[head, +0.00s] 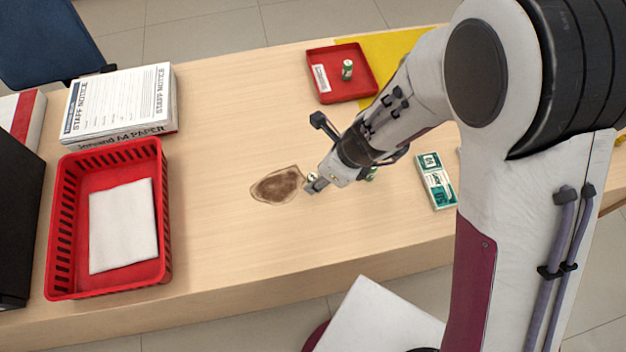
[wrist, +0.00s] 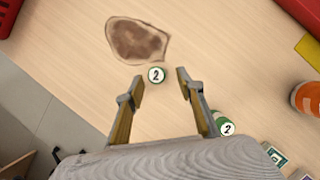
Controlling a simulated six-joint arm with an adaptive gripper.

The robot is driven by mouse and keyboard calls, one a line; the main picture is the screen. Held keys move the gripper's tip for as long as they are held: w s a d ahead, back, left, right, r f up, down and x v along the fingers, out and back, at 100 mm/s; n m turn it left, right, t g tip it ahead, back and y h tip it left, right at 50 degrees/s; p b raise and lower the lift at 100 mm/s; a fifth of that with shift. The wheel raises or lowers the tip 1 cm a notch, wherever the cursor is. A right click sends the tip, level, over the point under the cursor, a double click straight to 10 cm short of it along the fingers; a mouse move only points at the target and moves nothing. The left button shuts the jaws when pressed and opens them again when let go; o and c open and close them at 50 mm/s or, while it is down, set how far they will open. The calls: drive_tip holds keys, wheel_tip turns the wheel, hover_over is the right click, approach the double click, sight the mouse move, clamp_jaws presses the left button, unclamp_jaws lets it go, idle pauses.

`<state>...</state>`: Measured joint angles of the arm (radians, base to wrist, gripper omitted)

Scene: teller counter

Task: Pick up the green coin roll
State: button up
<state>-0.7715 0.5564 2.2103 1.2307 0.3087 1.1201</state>
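A green coin roll (wrist: 157,75) stands upright on the counter, its white end marked 2 facing up. In the wrist view it lies between the two fingertips of my gripper (wrist: 160,84), which is open with a gap on each side of it. In the head view this roll (head: 312,177) is partly hidden by my gripper (head: 313,186). A second green roll marked 2 (wrist: 227,128) stands outside the right finger; in the head view it (head: 371,174) is mostly behind my arm. A third green roll (head: 347,70) stands in the red tray (head: 340,98).
A brown stain (head: 277,186) marks the counter beside the gripper. A banded banknote bundle (head: 436,181) lies to the right. An orange cylinder (wrist: 308,97) is at the wrist view's right edge. A red basket (head: 165,225) and a paper stack (head: 120,102) stand left.

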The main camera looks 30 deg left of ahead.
drive_tip(key=shift+s+x, duration=0.25)
drive_tip(key=shift+x, duration=1.9)
drive_tip(key=shift+c, duration=0.3)
clamp_jaws()
